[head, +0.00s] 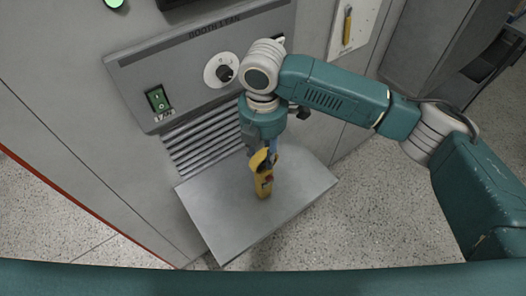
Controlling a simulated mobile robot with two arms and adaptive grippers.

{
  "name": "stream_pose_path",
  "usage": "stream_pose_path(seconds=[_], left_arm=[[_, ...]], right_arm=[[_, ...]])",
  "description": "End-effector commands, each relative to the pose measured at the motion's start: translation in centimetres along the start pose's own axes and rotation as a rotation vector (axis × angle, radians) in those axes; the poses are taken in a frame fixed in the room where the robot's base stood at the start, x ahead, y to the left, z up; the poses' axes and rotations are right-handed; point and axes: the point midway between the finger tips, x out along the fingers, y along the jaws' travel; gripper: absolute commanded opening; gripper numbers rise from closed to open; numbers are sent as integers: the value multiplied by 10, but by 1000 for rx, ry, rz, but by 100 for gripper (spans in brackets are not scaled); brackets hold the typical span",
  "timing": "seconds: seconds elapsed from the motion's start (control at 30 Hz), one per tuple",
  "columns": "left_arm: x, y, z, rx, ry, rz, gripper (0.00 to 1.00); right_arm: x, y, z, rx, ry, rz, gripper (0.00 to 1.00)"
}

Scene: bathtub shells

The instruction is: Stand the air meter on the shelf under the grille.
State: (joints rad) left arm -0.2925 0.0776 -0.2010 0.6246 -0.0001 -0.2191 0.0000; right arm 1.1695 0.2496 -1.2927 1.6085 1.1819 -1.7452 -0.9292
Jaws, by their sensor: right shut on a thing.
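A yellow air meter (264,184) with a small red mark stands roughly upright in the middle of the head view, over the grey shelf (225,231). My right gripper (269,158) comes down from above and is shut on the meter's upper part. The meter's lower end appears at the shelf surface; I cannot tell if it bears its weight there. The grille (202,143), a set of slanted slots, is in the cabinet front just behind and above the shelf. The gripper and arm cover part of the grille's right end. My left gripper is out of view.
Above the grille is a panel with a green rocker switch (158,98) and a round dial (222,71). The shelf is otherwise bare, with open edges at front and right. A white board with a yellow-handled tool (347,26) hangs at the upper right.

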Motion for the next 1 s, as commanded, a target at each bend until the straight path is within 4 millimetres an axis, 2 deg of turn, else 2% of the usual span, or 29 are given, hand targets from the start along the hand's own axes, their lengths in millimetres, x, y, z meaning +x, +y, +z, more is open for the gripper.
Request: stream_pose_path(seconds=[0.13, 0.4, 0.43, 0.5, 0.83, 1.0], left_arm=[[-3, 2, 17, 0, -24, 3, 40], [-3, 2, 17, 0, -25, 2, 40], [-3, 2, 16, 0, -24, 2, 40], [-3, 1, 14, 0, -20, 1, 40], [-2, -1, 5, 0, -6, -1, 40], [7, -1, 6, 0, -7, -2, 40]], right_arm=[[8, 0, 0, 0, 0, 2, 0], [10, 0, 0, -1, 0, 1, 0], [10, 0, 0, -1, 0, 1, 36], [10, 0, 0, -1, 0, 1, 48], [8, 0, 0, -1, -1, 2, 48], [-11, 1, 0, -3, -1, 5, 48]])
